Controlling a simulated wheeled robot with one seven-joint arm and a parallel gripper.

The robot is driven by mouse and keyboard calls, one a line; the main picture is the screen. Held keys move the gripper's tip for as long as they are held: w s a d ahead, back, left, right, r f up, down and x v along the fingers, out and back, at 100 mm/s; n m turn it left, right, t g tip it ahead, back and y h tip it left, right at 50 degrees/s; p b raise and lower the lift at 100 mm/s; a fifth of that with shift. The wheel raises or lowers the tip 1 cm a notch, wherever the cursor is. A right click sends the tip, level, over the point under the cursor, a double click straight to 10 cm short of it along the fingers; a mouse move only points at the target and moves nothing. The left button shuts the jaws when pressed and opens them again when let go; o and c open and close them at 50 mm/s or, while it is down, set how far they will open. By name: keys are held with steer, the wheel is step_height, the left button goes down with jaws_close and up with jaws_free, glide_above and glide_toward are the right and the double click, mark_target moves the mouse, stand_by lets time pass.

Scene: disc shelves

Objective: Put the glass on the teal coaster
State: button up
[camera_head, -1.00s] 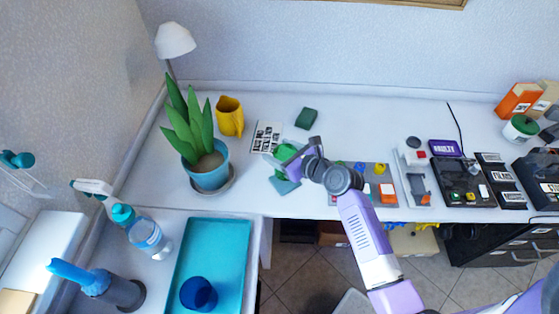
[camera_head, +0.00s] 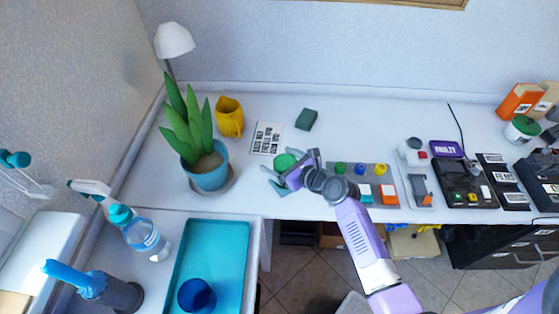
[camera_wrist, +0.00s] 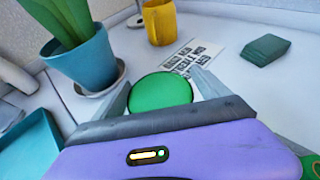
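The round green top of what looks like the glass (camera_head: 286,161) shows at my gripper (camera_head: 284,170), at the front of the white desk. In the wrist view the green glass (camera_wrist: 160,92) lies between the two grey fingers of my gripper (camera_wrist: 160,90), one on each side and apparently against it.
A plant in a blue pot (camera_head: 206,178) stands left of my gripper. Behind are a yellow mug (camera_head: 229,117), a printed card (camera_head: 267,138) and a dark green block (camera_head: 306,119). A button panel (camera_head: 372,182) is to the right. A teal tray (camera_head: 228,246) holds a blue cup (camera_head: 197,295).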

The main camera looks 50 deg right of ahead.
steer(key=shift+s+r, duration=0.1)
steer(key=shift+r, duration=0.1)
steer(key=v, duration=1.2)
steer(key=s+a+n+h, duration=0.1)
steer(key=s+a+n, duration=0.95)
steer(key=n, duration=0.45)
steer(key=s+a+r+n+t+y, duration=0.1)
steer(key=s+a+r+n, duration=0.9)
steer(key=n, duration=1.2)
step_height(320, 180, up, 2)
steer(key=shift+s+a+r+t+y, duration=0.15)
steer(key=shift+s+a+t+y, duration=0.2)
steer(key=shift+y, duration=0.45)
